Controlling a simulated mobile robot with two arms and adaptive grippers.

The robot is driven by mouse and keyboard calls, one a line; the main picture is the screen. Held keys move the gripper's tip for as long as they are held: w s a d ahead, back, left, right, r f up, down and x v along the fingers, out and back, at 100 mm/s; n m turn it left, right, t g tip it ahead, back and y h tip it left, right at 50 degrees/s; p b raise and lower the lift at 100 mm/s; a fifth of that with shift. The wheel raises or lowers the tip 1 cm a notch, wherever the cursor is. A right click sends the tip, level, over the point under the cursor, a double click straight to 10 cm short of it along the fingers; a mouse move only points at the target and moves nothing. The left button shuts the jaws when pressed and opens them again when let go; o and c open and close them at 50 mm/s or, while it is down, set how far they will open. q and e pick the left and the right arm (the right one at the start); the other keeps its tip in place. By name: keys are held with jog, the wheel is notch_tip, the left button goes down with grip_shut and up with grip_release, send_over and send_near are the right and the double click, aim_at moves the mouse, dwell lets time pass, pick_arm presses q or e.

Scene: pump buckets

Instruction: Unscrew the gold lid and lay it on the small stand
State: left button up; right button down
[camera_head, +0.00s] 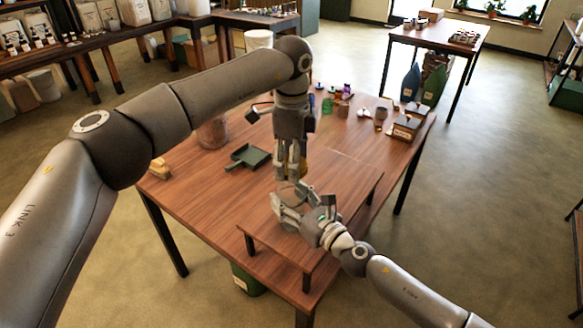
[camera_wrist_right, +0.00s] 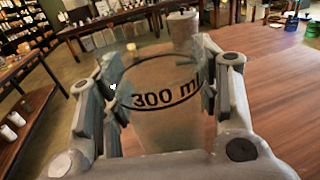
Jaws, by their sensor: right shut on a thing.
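A clear glass jar (camera_wrist_right: 160,105) marked "300 ml" stands between the fingers of my right gripper (camera_wrist_right: 158,92) in the right wrist view. In the head view my right gripper (camera_head: 292,198) is shut on this jar over the low wooden stand (camera_head: 335,215) at the table's front right. My left gripper (camera_head: 290,172) points straight down just above the jar, its fingers close together. Whether it holds anything is unclear. I cannot make out the gold lid; the left fingers may hide it. A small amber patch behind them is too small to identify.
The wooden table (camera_head: 200,185) carries a dark green dustpan-like tray (camera_head: 247,157) left of the grippers. Small bottles (camera_head: 328,103) and a wooden box (camera_head: 406,127) stand toward the back. The table's front left is mostly clear.

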jog(key=shift+c, duration=2)
grip_release()
